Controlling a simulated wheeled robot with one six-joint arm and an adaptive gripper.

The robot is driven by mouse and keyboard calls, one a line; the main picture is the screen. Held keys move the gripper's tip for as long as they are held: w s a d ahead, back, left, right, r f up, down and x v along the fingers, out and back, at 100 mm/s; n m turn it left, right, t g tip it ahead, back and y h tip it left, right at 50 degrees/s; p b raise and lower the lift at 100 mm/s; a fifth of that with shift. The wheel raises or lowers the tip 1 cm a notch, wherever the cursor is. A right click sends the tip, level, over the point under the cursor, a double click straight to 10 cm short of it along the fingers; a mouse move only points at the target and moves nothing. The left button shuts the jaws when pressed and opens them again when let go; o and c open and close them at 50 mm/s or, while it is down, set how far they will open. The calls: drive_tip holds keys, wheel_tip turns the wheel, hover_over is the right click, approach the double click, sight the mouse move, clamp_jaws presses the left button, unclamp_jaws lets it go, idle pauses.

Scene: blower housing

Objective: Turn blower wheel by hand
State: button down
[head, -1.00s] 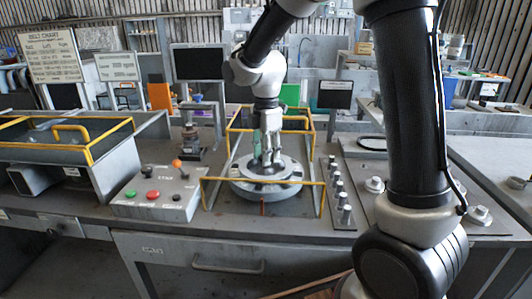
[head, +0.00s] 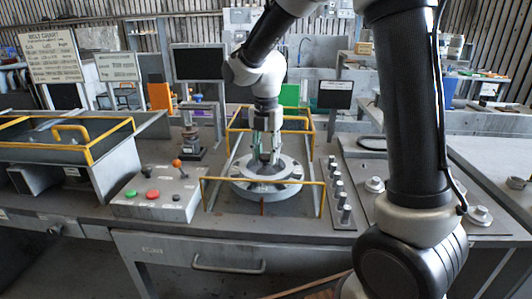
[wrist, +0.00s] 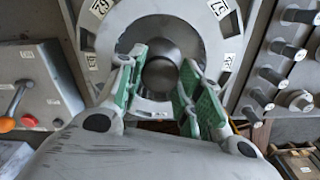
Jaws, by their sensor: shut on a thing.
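The blower wheel (head: 240,183) is a pale grey ring with a dark middle and small numbered labels, lying flat on the bench. My gripper (head: 265,161) points down into its middle. In the wrist view the gripper's green-padded fingers (wrist: 162,65) stand on either side of the round grey hub (wrist: 160,76) of the wheel (wrist: 207,38) and are shut on it. The finger contact is partly hidden.
Yellow guard rails (head: 262,181) stand in front of and around the wheel. A control box (head: 160,205) with red and green buttons is at left. A strip of knobs (head: 339,196) runs along the right. A grey drawer (head: 225,262) is below.

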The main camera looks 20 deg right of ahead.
sight(266, 156)
idle(0.4)
drive_tip(key=c, duration=0.9)
unclamp_jaws()
drive_tip(key=shift+c, duration=0.2)
wheel_tip(266, 156, up, 12)
